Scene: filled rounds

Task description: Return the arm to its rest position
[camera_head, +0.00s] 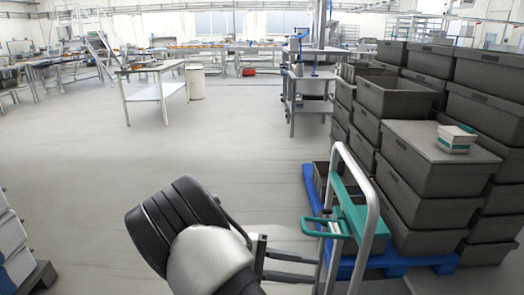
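My arm shows at the bottom centre, with a black ribbed link and a rounded white link. It is bent and raised in front of my body. Just right of the white link are a dark upright piece and two grey bars, one above the other. I cannot tell whether these bars are part of my gripper or of the metal frame behind them. No fingertips can be made out clearly, and I see no object held.
A metal tube frame (371,225) with teal parts stands close at the right of my arm. Behind it, grey crates (437,160) are stacked on a blue pallet (395,262). A small box (455,143) sits on top. Open floor lies left and ahead.

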